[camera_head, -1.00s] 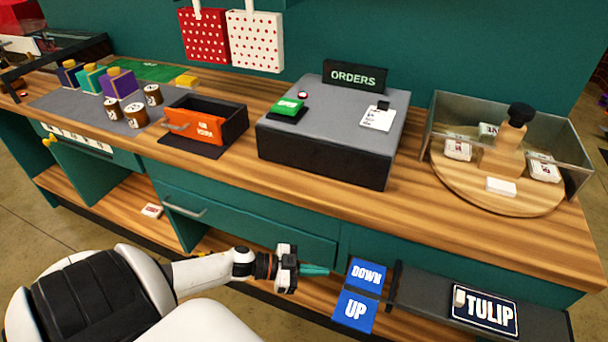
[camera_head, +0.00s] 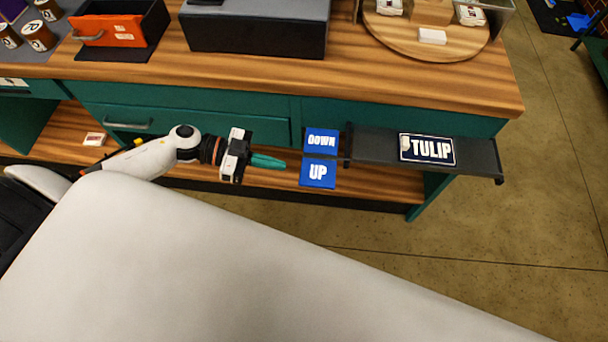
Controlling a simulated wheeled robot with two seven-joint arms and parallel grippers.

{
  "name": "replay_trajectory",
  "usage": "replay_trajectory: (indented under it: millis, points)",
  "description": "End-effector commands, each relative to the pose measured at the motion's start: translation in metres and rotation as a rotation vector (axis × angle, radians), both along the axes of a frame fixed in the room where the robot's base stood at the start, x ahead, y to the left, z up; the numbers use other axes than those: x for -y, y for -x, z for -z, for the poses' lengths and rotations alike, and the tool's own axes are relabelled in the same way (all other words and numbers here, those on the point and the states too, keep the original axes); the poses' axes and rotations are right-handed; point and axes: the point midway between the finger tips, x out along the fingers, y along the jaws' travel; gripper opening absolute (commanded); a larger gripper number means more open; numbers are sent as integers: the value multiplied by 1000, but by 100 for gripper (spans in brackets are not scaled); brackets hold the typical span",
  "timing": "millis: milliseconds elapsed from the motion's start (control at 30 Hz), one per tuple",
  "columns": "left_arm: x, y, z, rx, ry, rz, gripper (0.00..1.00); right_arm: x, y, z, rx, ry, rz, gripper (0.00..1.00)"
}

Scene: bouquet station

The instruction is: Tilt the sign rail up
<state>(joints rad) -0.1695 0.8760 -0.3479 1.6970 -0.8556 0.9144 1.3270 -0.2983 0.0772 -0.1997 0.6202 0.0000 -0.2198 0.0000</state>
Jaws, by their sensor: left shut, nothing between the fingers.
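The sign rail (camera_head: 375,146) is a dark grey flat bar below the counter's front edge at the right. It carries a dark blue TULIP sign (camera_head: 427,150). At its left end are a blue DOWN plate (camera_head: 321,141) and a blue UP plate (camera_head: 318,173) below it. My left gripper (camera_head: 268,161) has teal fingers that are shut and empty. It points right, a little left of the two plates and apart from them. My right gripper is not in view.
The wooden counter (camera_head: 260,84) runs above the rail, with a teal drawer and its handle (camera_head: 128,125) at the left. An orange-fronted box (camera_head: 107,31) and a round wooden board (camera_head: 425,45) stand on it. Bare floor (camera_head: 480,230) is free at the right.

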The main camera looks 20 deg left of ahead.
Motion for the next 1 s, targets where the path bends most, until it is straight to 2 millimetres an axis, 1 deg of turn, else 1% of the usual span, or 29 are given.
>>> replay_trajectory:
  millis: [33, 100, 333, 400, 500, 600, 733, 1000]
  points:
    - [11, -4, -1, 2, 6, -2, 0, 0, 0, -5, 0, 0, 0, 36]
    - [26, -8, 2, 3, 5, -1, 0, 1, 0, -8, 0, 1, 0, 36]
    - [71, -21, 14, 1, 5, -1, 0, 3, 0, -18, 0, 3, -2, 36]
    - [69, -21, 31, -4, 1, -5, 0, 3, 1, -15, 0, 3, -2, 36]
    - [69, -20, 45, -2, 2, -4, 0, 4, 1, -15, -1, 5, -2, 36]
    - [68, -20, 53, 0, 0, -2, 0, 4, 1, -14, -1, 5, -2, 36]
    - [68, -20, 57, 0, 1, -2, 0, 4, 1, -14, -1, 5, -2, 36]
    - [68, -20, 58, 0, 0, -1, 0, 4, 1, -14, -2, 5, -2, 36]
